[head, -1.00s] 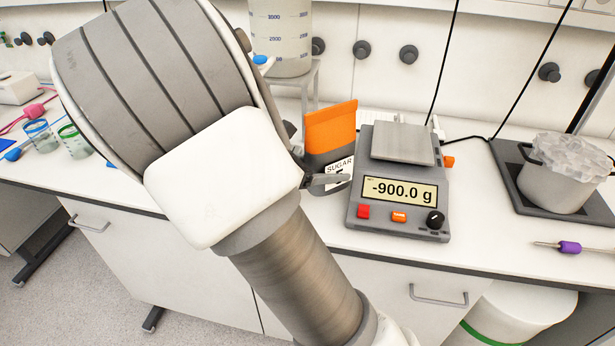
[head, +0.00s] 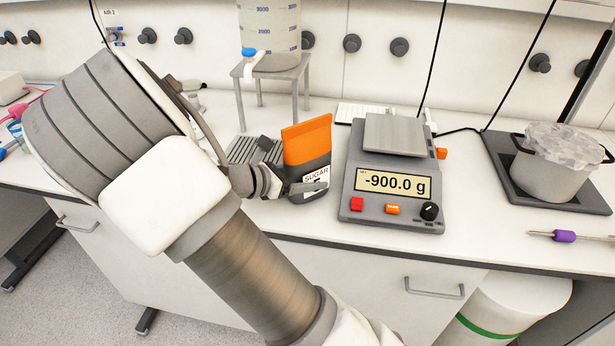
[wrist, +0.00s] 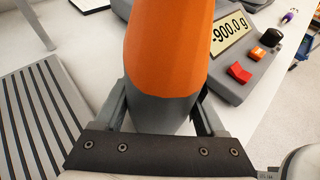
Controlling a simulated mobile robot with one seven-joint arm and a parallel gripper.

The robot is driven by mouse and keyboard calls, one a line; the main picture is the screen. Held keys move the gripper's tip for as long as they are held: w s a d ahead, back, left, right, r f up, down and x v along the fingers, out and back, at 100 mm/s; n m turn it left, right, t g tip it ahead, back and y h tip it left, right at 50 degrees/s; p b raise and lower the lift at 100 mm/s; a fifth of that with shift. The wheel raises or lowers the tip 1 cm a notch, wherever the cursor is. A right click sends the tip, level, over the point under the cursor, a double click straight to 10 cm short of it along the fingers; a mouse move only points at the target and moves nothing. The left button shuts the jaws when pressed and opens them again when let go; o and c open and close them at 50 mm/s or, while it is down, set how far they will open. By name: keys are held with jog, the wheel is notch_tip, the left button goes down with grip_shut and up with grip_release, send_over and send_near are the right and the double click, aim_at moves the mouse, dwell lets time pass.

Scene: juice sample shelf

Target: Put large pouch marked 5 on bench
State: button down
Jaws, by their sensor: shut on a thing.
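A large grey pouch with an orange top (head: 307,142) stands upright at the bench, just left of the scale. Its white label reads SUGAR; the mark below that word is partly covered by a finger. My gripper (head: 300,187) is shut on the pouch low on its body. In the wrist view the pouch (wrist: 168,45) rises between the two fingers (wrist: 160,118). The white bench top (head: 285,222) lies around it. I cannot tell whether the pouch's base touches the bench.
The scale (head: 392,212) reads -900.0 g. A ribbed grey drain grate (head: 243,150) lies left of the pouch, before a stand (head: 285,75) with a tapped container (head: 272,30). A pot of ice (head: 552,170) is on a dark plate at right. Bench front is clear.

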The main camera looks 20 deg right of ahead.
grip_release()
jog(key=shift+f, duration=0.1)
jog(key=shift+r, duration=0.2)
jog(key=p+v, duration=0.2)
jog(key=v, duration=0.9)
jog(key=shift+a, duration=0.2)
jog(key=shift+s+a+r, duration=0.1)
jog(key=shift+a+r, duration=0.05)
jog(key=shift+a, duration=0.15)
